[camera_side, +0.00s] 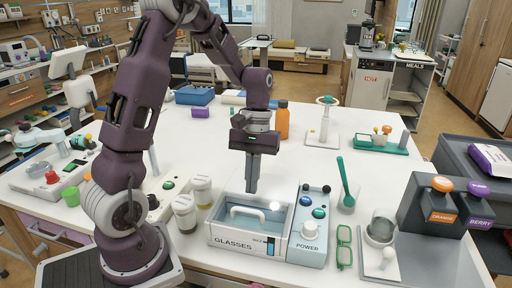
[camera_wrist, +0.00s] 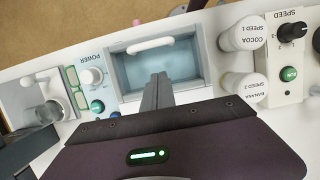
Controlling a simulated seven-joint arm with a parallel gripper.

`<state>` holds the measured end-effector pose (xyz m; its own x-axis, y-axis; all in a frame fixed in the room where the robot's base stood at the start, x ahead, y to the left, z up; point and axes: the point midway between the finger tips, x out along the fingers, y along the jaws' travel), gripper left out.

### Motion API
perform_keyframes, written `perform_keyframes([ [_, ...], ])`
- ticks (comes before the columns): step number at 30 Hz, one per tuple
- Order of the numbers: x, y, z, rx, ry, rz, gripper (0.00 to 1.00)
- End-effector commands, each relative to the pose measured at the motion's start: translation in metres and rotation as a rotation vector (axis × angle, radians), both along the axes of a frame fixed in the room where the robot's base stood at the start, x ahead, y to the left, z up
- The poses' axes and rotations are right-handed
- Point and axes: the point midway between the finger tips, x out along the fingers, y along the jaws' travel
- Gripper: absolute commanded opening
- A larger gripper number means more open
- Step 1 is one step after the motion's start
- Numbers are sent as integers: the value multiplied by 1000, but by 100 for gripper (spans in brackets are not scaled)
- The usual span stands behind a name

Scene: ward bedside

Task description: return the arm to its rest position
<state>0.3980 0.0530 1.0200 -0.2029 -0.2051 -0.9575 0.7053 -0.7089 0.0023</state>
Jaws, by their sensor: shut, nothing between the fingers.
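My purple arm reaches over the white table (camera_side: 330,165) with my gripper (camera_side: 251,190) pointing down. The two fingers are closed together with nothing between them. They hang just above the back part of the box labelled GLASSES (camera_side: 235,240), which has a white handle and a pale blue inside. In the wrist view the closed fingers (camera_wrist: 158,92) show in front of the same box (camera_wrist: 190,65). I cannot tell the exact gap between the fingertips and the box.
The POWER control box (camera_side: 311,228) stands right of the GLASSES box, with green glasses (camera_side: 343,247) beside it. Lidded jars (camera_side: 185,213) stand on the left. An orange bottle (camera_side: 283,120) stands behind my gripper.

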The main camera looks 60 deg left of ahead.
Motion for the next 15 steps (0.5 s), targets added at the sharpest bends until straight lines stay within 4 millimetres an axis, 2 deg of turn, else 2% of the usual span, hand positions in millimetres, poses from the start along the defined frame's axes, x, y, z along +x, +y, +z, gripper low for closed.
perform_keyframes([
  [3,9,9,35,6,-10,1,0],
  [6,15,14,60,5,-8,2,0],
  [9,19,18,80,5,-8,2,0],
  [12,21,21,91,4,-7,2,0],
  [15,18,15,102,13,-30,-21,0],
])
